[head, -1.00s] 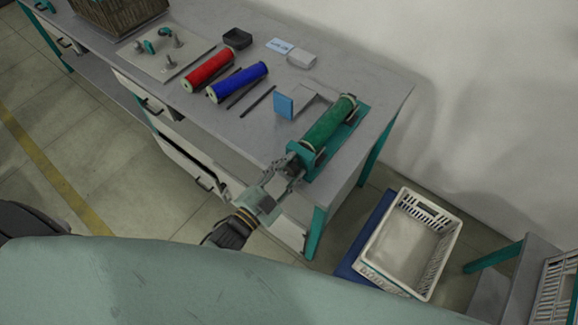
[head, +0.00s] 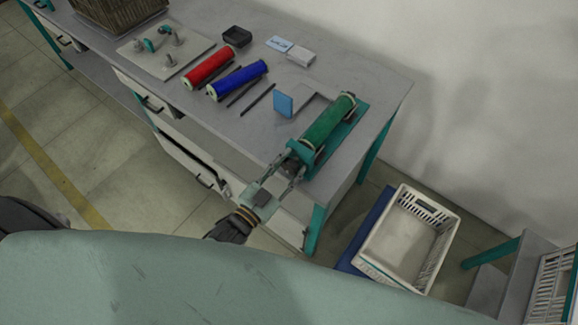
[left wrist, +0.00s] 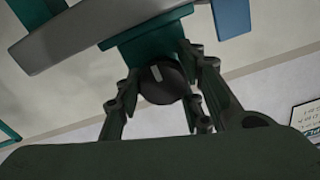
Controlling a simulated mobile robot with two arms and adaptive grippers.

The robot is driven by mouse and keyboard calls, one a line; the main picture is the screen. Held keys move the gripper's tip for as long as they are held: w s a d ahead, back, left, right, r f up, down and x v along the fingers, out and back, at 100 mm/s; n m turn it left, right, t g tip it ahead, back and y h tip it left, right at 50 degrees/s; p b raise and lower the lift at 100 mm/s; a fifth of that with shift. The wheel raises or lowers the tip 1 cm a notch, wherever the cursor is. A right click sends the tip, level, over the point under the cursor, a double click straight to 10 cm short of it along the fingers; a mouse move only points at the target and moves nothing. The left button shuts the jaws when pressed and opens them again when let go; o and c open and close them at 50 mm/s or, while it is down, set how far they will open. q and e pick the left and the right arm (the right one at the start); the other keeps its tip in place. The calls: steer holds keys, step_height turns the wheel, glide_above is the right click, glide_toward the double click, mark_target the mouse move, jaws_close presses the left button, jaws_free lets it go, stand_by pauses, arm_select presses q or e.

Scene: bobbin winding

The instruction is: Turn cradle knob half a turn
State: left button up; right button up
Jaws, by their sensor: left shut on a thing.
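The cradle (head: 345,138) is a teal stand at the right end of the bench and bears a green bobbin (head: 328,120). Its knob (left wrist: 161,82) shows in the left wrist view as a dark disc with a white mark, close to upright and slightly tilted. My left gripper (head: 288,170) is at the near end of the cradle, with a finger on each side of the knob, shut on it. In the head view the knob is mostly hidden by the gripper and cradle end. My right gripper is not in view.
A red bobbin (head: 209,66) and a blue bobbin (head: 237,80) lie on the bench left of the cradle. A white crate (head: 447,255) is on the floor at right.

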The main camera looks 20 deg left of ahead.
arm_select(q)
steer(key=shift+s+d+f, duration=0.1)
steer(key=shift+s+f, duration=0.1)
steer(key=shift+f, duration=0.15)
steer(key=o, duration=1)
steer(key=shift+o, duration=0.6)
steer(key=shift+w+r, duration=0.1)
steer(key=shift+r, duration=0.05)
steer(key=v, duration=1.2)
